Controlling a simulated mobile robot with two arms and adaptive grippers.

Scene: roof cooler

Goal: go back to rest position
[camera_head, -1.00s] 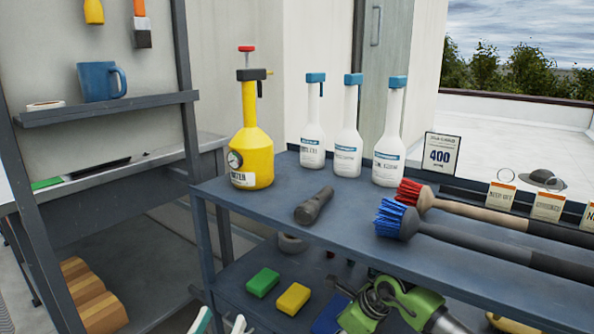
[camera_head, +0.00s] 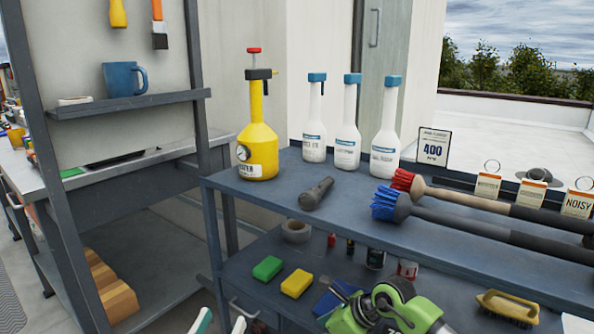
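My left gripper (camera_head: 220,322) shows only as two white and teal fingertips at the bottom edge, left of centre. The tips are apart with nothing visible between them. A green power tool (camera_head: 345,318) with black and grey parts is at the bottom centre, in front of the lower shelf. A pale part at its lower right appears to belong to my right gripper (camera_head: 438,326), which is mostly hidden below the frame edge. The tool keeps its place in view while the shelf shifts, so it appears held.
A dark two-level shelf (camera_head: 345,210) fills the front. On top are a yellow sprayer (camera_head: 258,150), white bottles (camera_head: 347,145), a flashlight (camera_head: 316,193) and long brushes (camera_head: 470,200). Below are sponges (camera_head: 297,284) and a scrub brush (camera_head: 508,308). A tool rack (camera_head: 60,200) stands left.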

